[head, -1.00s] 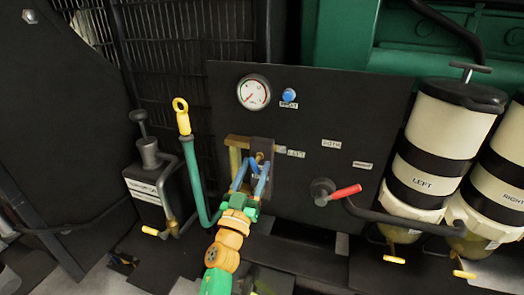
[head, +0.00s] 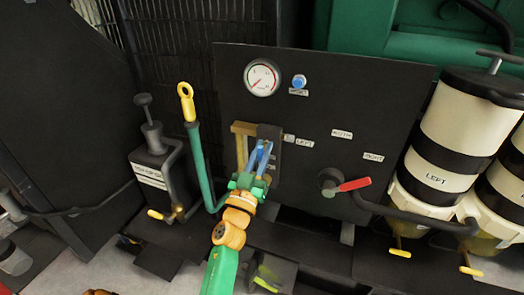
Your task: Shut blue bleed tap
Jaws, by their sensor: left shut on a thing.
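My left gripper (head: 257,163) reaches up from the bottom of the head view to a dark block (head: 270,140) on the black panel. Its blue fingers are close together, shut on a small part in front of the block. The fingers hide most of this part, which appears to be the blue bleed tap; its handle angle cannot be made out. My right gripper is not in view.
The black panel (head: 355,95) carries a gauge (head: 262,77), a blue button (head: 299,81) and a red-handled selector (head: 340,184). A yellow-ringed dipstick (head: 186,103) and green tube stand close left of my gripper. White filter canisters (head: 446,128) stand right.

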